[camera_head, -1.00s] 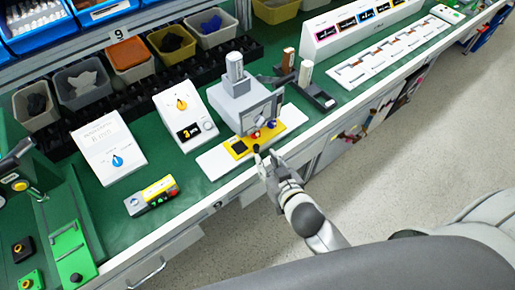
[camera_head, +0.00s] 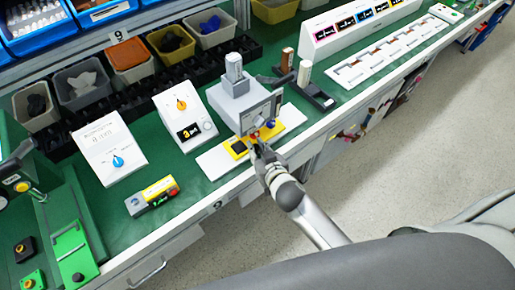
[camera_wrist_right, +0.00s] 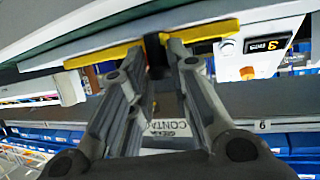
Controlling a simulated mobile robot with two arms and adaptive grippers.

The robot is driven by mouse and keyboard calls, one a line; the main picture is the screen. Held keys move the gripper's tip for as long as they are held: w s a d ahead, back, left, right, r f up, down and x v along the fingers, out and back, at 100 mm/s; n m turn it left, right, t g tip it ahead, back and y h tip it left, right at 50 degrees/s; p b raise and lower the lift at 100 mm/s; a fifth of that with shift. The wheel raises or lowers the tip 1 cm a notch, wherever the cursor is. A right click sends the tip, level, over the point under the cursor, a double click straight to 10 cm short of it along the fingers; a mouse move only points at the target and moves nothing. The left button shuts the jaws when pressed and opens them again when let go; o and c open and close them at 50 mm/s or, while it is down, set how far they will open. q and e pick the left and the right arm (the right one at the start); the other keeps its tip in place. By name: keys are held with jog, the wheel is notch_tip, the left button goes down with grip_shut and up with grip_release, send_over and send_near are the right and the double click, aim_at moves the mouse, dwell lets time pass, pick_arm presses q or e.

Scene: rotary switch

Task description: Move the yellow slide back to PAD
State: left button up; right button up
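The yellow slide (camera_head: 291,117) lies on a white base plate (camera_head: 217,163) under a grey press-like machine (camera_head: 243,103) in the head view. A black square (camera_head: 238,147) is on its left part. My right gripper (camera_head: 257,148) is at the slide's front edge, with its fingertips close to or over it. In the wrist view the slide's yellow edge (camera_wrist_right: 105,56) runs on both sides of my right gripper (camera_wrist_right: 154,50). Its fingers are apart, with something dark between them; contact cannot be told. A PAD label is not readable. My left gripper is not in view.
Left of the machine stand a white box with an orange knob (camera_head: 185,117), a white box with a blue knob (camera_head: 108,148) and a yellow-grey device (camera_head: 152,195). Black holders with posts (camera_head: 304,75) are close on the right. Bins (camera_head: 172,43) line the back.

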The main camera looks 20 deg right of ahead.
grip_shut()
jog(key=d, duration=0.2)
jog(key=w+d+p, duration=0.1)
jog(key=d, duration=0.1)
jog(key=w+d, duration=0.1)
jog(key=d, duration=0.2)
jog(key=shift+w+p, duration=0.25)
jog(key=shift+p, duration=0.15)
jog(key=shift+r, duration=0.1)
jog(key=shift+o, duration=2.1)
grip_release()
jog(key=shift+d, duration=0.1)
